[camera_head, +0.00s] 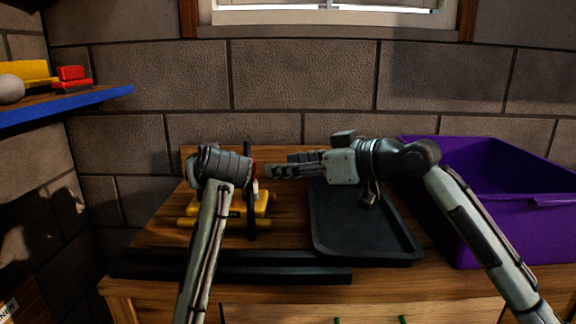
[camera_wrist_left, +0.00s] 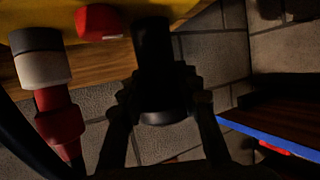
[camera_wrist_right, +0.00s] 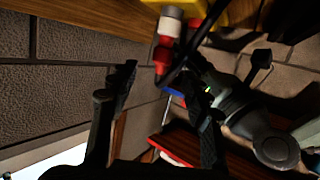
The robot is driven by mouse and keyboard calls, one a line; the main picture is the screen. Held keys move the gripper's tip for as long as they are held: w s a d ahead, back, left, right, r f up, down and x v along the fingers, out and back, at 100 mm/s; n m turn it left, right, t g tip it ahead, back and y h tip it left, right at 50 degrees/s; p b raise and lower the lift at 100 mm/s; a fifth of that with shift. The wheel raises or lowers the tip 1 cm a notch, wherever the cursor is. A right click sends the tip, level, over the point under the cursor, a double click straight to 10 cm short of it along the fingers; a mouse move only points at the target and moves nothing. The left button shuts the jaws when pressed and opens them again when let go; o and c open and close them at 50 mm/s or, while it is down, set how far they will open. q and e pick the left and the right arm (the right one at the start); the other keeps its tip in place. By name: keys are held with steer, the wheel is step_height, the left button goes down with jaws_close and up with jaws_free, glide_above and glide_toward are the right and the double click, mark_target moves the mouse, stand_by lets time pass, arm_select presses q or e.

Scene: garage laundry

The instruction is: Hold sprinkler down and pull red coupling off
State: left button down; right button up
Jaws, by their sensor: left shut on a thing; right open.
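The yellow sprinkler (camera_head: 262,206) sits on the wooden bench, partly hidden by my left arm. My left gripper (camera_wrist_left: 155,92) is shut on a black cylindrical part (camera_wrist_left: 153,45) of the sprinkler. The red coupling (camera_wrist_right: 163,58) points out from the sprinkler below a whitish collar (camera_wrist_right: 171,27); it also shows in the left wrist view (camera_wrist_left: 60,122), left of my left gripper. In the head view only a sliver of red shows. My right gripper (camera_wrist_right: 165,85) is open, with the coupling between and beyond its fingertips, apparently not touching.
A black tray (camera_head: 345,225) lies on the bench under my right arm. A purple bin (camera_head: 510,215) stands at the right. A blue-edged shelf (camera_head: 70,103) with red and yellow items is at the upper left. A block wall stands behind. The arms are close together.

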mark_target(254, 166)
steer(key=x, duration=1.1)
steer(key=shift+s+a+r, duration=0.1)
steer(key=shift+s+a, duration=0.05)
steer(key=shift+s, duration=0.1)
jaws_close()
